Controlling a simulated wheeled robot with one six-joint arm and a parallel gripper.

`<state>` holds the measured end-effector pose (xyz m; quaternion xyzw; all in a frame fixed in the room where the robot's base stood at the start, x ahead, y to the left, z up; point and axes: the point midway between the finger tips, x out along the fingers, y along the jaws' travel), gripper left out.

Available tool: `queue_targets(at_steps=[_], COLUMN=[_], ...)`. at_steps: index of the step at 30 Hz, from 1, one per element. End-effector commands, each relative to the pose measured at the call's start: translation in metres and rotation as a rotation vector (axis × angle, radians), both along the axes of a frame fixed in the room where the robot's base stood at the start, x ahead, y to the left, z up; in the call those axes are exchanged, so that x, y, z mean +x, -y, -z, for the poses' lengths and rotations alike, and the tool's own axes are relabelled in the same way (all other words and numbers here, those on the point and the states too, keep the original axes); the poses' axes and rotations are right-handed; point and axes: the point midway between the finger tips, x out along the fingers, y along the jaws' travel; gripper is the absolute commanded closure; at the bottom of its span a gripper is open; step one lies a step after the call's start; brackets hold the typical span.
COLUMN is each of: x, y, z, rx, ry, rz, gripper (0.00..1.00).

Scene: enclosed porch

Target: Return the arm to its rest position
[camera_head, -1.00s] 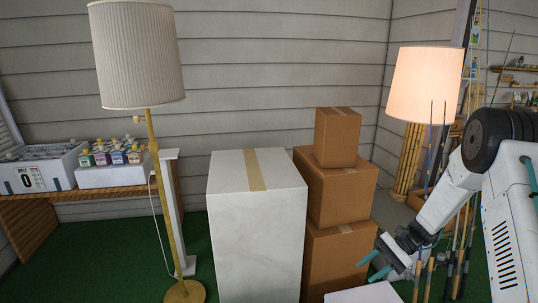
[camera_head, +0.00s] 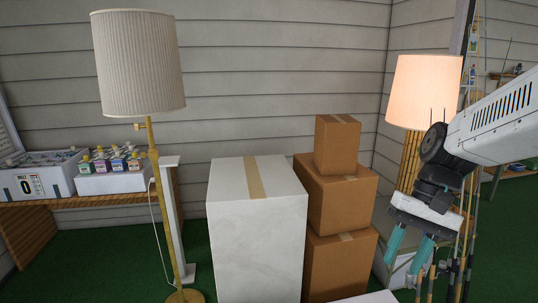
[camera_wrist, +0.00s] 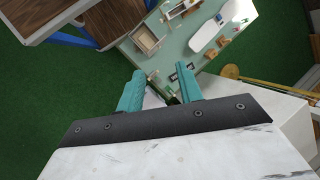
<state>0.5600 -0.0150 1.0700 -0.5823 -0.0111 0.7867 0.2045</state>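My arm reaches in from the right edge of the head view, its white link sloping down to a dark wrist joint. My gripper (camera_head: 406,262) hangs from it, with two teal fingers pointing down. The fingers stand apart with nothing held between them. It is to the right of the stacked cardboard boxes (camera_head: 342,195) and below the lit lamp (camera_head: 424,90). The wrist view shows the gripper (camera_wrist: 158,80) with both teal fingers spread over the scene.
A tall white box (camera_head: 257,235) stands left of the cardboard stack. A floor lamp (camera_head: 139,65) with a pleated shade is farther left, beside a wooden bench (camera_head: 25,235) with boxes. Fishing rods (camera_head: 463,255) stand close by my gripper. Green floor (camera_head: 110,265) shows at left.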

Motion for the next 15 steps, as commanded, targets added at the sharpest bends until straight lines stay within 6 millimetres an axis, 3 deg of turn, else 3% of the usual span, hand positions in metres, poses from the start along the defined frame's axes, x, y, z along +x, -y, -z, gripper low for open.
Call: queue_targets(at_steps=[6,15], x=[-0.052,-0.113], y=[0.0,0.008], z=[-0.023,-0.032], rx=[-0.11,-0.253], ry=[0.134,0.313], rz=[-0.095,-0.206], gripper=[0.64,0.64])
